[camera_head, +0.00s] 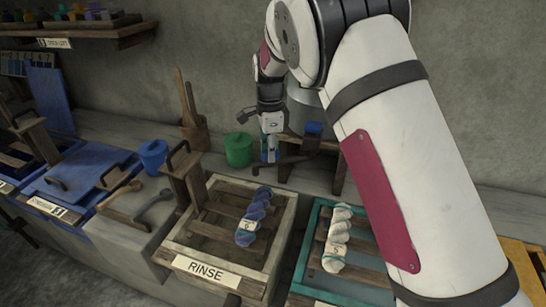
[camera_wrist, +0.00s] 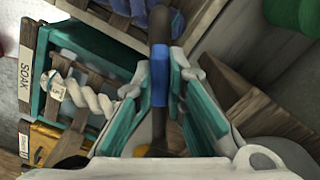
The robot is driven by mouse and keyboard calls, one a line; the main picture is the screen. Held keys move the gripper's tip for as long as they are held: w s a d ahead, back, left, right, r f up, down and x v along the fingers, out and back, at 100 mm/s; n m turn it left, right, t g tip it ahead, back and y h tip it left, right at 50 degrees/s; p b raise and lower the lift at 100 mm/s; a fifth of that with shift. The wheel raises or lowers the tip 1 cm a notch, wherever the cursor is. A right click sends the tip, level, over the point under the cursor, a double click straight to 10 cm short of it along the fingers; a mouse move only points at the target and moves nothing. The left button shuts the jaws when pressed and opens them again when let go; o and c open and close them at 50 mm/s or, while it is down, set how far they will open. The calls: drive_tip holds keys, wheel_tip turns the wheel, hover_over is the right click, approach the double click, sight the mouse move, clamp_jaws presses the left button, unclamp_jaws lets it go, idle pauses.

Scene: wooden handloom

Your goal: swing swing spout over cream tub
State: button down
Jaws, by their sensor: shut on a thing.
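The cream tub (camera_head: 284,228), labelled RINSE, stands in the middle of the head view with a blue twisted skein (camera_head: 254,215) on its slats. The dark spout (camera_head: 296,159) is behind the tub's back right corner, near the gap between the cream and teal tubs; its outlet is hard to make out. My gripper (camera_head: 269,150) is shut on the spout's blue grip, which shows between the fingers in the wrist view (camera_wrist: 160,78). The dark bar (camera_wrist: 159,22) runs on beyond the fingertips there. Part of the spout's mount is hidden behind my arm.
A teal tub (camera_head: 305,243) with a white skein (camera_head: 337,238) stands right of the cream one; its SOAK label (camera_wrist: 25,76) shows in the wrist view. A green pot (camera_head: 238,149) stands behind, left of my gripper. A wooden post (camera_head: 184,180) rises at the cream tub's left.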

drive_tip(key=shift+w+m, duration=0.35)
drive_tip(key=shift+m, duration=0.05)
drive_tip(key=c, duration=1.6)
unclamp_jaws()
wheel_tip(320, 180, up, 12)
